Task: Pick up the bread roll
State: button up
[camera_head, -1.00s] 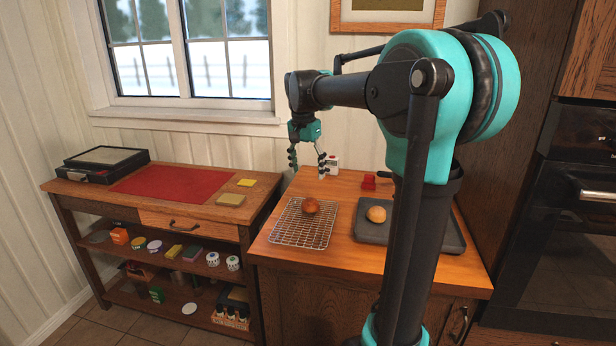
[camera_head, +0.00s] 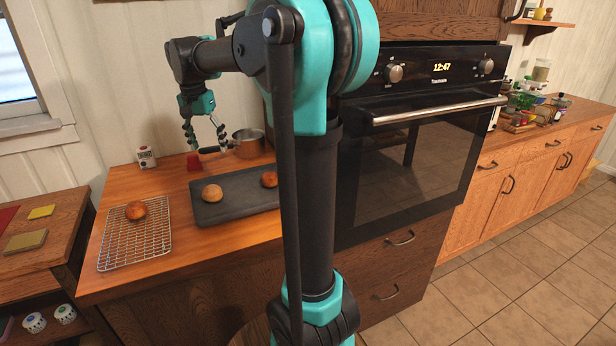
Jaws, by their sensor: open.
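A brown bread roll (camera_head: 136,210) sits on a wire rack (camera_head: 120,250) at the left of the wooden counter. A paler roll (camera_head: 212,193) lies on the left part of a dark tray (camera_head: 235,208). Another brown roll (camera_head: 269,179) lies further right on that tray, close to my arm in the picture. My gripper (camera_head: 207,146) is open and empty, pointing down above the back of the counter. It is apart from all three rolls. My upright arm link covers the tray's right end.
A small carton (camera_head: 146,156) and a red object (camera_head: 193,162) stand at the back of the counter. A metal pot (camera_head: 248,143) stands behind the tray. A black oven (camera_head: 410,150) rises at the right. A lower side table (camera_head: 40,255) is at the left.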

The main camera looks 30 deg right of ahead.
aim_at(268, 180)
jog(key=z, duration=0.4)
jog(key=j+z, duration=0.4)
jog(key=k+j+z, duration=0.1)
jog(key=z, duration=0.35)
